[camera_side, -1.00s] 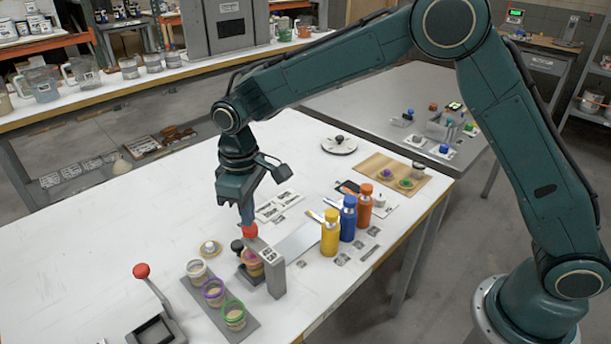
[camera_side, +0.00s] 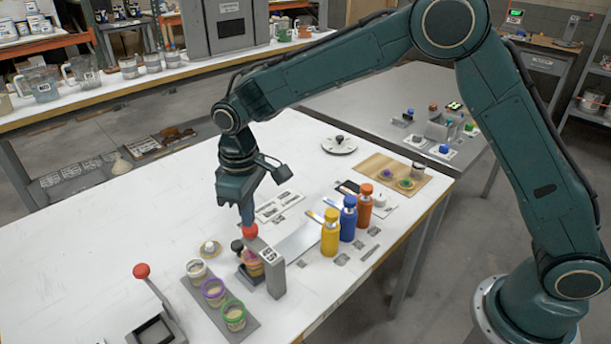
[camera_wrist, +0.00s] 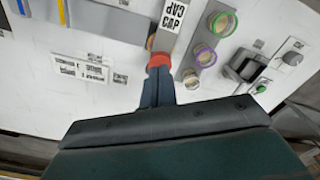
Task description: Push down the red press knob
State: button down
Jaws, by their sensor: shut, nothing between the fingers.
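The red press knob (camera_side: 250,231) sits on top of the grey cap press (camera_side: 273,270), near the middle of the white table. My gripper (camera_side: 247,221) is shut and empty, pointing down with its fingertips at the top of the red knob. They look to be touching it. In the wrist view the gripper fingers (camera_wrist: 158,82) end right at the red knob (camera_wrist: 159,61), beside the press arm (camera_wrist: 173,18) with its cap label.
A grey strip (camera_side: 236,331) with several ringed cups lies left of the press. Yellow (camera_side: 330,234), blue (camera_side: 348,220) and orange (camera_side: 365,206) bottles stand to the right. A red-knobbed lever (camera_side: 141,270) rises front left. The table's left side is clear.

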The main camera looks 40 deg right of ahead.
jog(key=shift+f, duration=1.2)
jog(key=shift+r, duration=1.15)
jog(key=shift+r, duration=0.1)
jog(key=shift+r, duration=1.85)
jog(key=shift+r, duration=0.15)
